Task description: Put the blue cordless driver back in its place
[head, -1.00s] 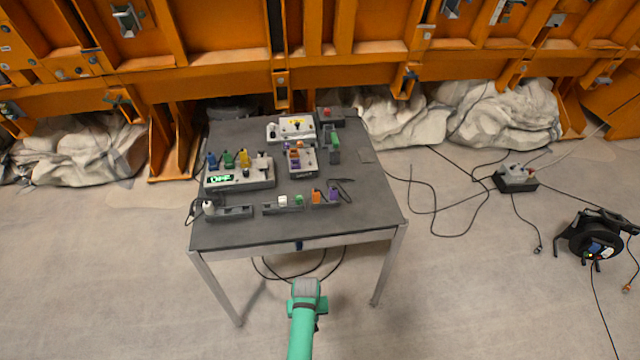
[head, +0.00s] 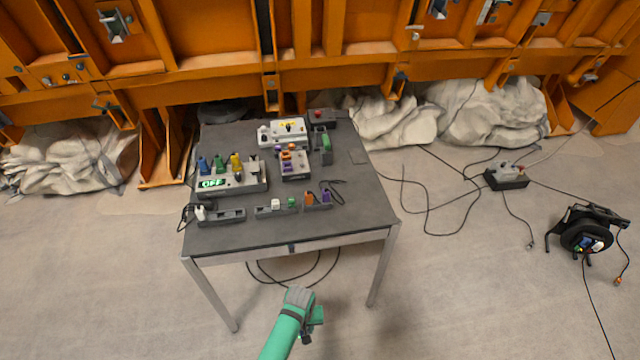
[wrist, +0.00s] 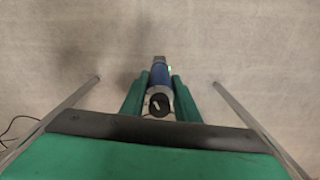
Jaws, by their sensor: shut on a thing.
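The blue cordless driver (wrist: 159,76) is in the wrist view, a blue cylinder with a silver and black near end and a small green light. My gripper (wrist: 160,84) is shut on it, with one green finger along each side. The floor shows behind the driver. In the head view my green arm (head: 286,325) is in front of the table; the driver and fingertips cannot be made out there. The dark table (head: 300,235) holds several tools and boxes. I cannot tell which spot on it is the driver's place.
A box with an OFF display (head: 235,182) and coloured plugs stands left on the table. Low grey racks (head: 222,218) line its front. A white box (head: 283,133) stands at the back. A cable reel (head: 585,238) and loose cables lie on the right floor.

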